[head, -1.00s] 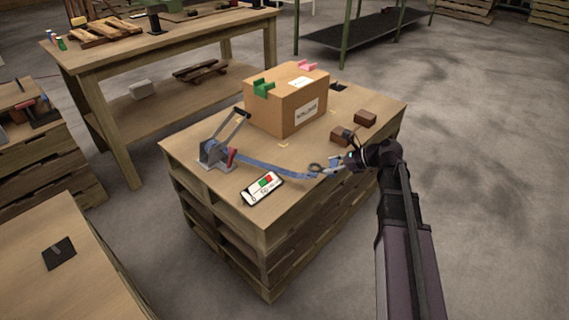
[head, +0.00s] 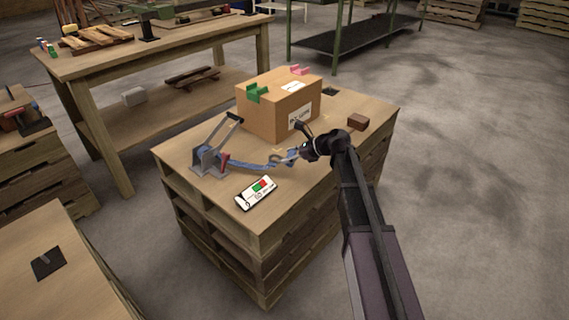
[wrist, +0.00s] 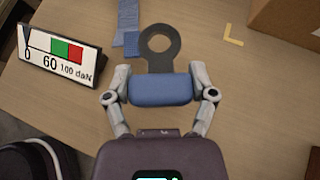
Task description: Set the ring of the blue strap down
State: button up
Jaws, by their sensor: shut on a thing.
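The dark flat ring (wrist: 143,44) has a blue grip block (wrist: 160,88). My gripper (wrist: 160,92) is shut on this block, with one finger at each side, and the ring points away from it. In the head view the ring (head: 278,160) is over the pallet-stack top, close to the wood; I cannot tell whether it touches. The blue strap (head: 248,164) runs from the grey tensioner (head: 208,160) with a raised lever toward the ring. In the wrist view the strap (wrist: 126,16) lies just left of the ring.
A cardboard box (head: 262,113) with green and pink pieces on top stands behind. A brown block (head: 358,122) is at the right. Yellow corner mark (wrist: 233,36) lies on clear wood.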

jog(key=shift+w+a+f, duration=0.1)
jog(key=shift+w+a, duration=0.45)
jog(key=shift+a, duration=0.25)
jog(key=shift+f+b, duration=1.75)
jog(key=shift+b, duration=0.1)
jog(key=shift+f, duration=0.15)
jog(key=o, duration=1.2)
jog(key=shift+c, duration=0.2)
jog(key=shift+r, duration=0.25)
